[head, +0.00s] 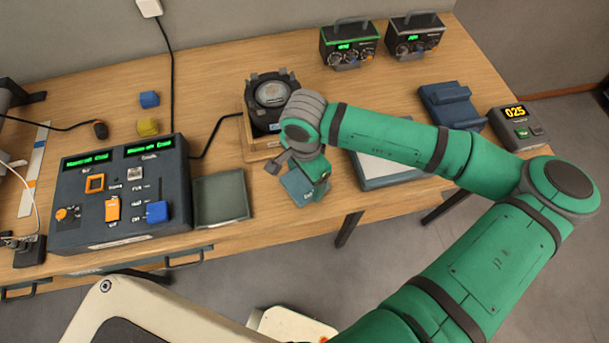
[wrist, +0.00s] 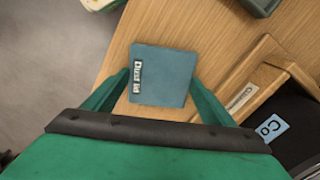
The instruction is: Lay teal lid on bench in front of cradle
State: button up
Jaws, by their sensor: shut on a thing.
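The teal lid (wrist: 163,76), a flat square with a white label, is between the fingers of my gripper (wrist: 160,92) in the wrist view. My gripper is shut on it. In the head view the lid (head: 297,188) shows below my gripper (head: 305,172), at the bench's front edge; I cannot tell whether it touches the bench. The wooden cradle (head: 256,146) holds a dark device with a round top (head: 272,94) just behind, partly hidden by my wrist. The cradle (wrist: 240,88) also shows at the right of the wrist view.
A dark green tray (head: 221,198) and a fader console (head: 120,195) stand to the left. A grey-teal pad (head: 385,172) lies to the right, partly under my arm. Bare wood (wrist: 120,110) shows around the lid.

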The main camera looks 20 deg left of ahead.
jog(key=o, duration=1.1)
jog(key=shift+f, duration=0.1)
